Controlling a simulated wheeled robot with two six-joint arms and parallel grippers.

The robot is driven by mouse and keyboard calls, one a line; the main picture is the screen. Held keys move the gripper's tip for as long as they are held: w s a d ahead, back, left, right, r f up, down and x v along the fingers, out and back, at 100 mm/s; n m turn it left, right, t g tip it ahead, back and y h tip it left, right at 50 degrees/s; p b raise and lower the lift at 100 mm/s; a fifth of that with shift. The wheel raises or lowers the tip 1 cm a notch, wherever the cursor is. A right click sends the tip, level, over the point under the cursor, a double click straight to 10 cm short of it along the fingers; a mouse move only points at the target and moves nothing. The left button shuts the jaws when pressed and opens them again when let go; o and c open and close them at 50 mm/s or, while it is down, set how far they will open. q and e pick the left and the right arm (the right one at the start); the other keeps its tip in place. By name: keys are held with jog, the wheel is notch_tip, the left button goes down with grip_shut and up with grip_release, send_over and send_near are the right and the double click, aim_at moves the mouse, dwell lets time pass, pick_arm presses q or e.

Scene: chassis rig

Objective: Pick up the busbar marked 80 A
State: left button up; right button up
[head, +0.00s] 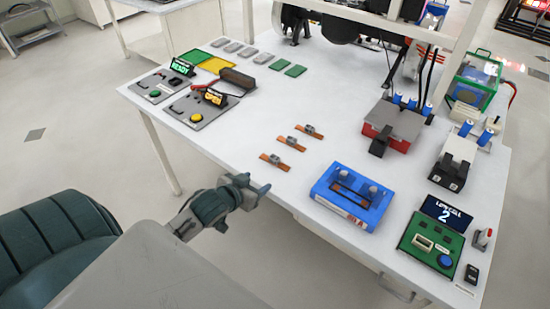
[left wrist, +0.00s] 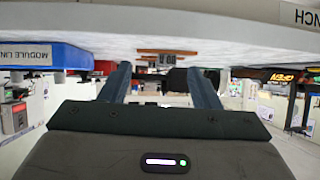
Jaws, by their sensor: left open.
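Three copper busbars with grey middle blocks lie in a slanting row on the white table in the head view: the near one (head: 274,162), the middle one (head: 291,143) and the far one (head: 308,131). Their markings are too small to read there. My left gripper (head: 257,187) is open and empty, at the table's front edge, short of the near busbar. In the left wrist view the busbars (left wrist: 165,51) show beyond and between the open fingers (left wrist: 162,85). A small label there seems to read 80 A, but I cannot tell surely on which busbar. My right gripper is not in view.
A blue tray (head: 325,200) stands right of the busbars. Two grey panels (head: 197,108) with small displays stand to the left. A red and grey fixture (head: 393,127) and a green board (head: 430,243) are on the right. The table around the busbars is clear.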

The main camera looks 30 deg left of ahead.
aim_at(273, 160)
pick_arm(q)
jog(key=shift+t+h, duration=0.3)
jog(key=shift+t, duration=0.5)
jog(key=w, duration=0.2)
jog(key=w+a, duration=0.1)
jog(key=w, duration=0.4)
jog(key=shift+w+a+p, duration=0.15)
jog(key=shift+a+p, duration=0.15)
jog(key=shift+w+f, duration=0.3)
jog(key=shift+w, duration=0.3)
jog(key=shift+w+a+f+p, duration=0.1)
jog(key=shift+w+p, duration=0.15)
jog(key=shift+p, duration=0.05)
jog(key=p+x, duration=0.1)
jog(key=x, duration=0.3)
jog(key=shift+a+f, duration=0.1)
jog(key=shift+f, duration=0.05)
jog(key=shift+w+f, duration=0.1)
jog(key=shift+w, duration=0.1)
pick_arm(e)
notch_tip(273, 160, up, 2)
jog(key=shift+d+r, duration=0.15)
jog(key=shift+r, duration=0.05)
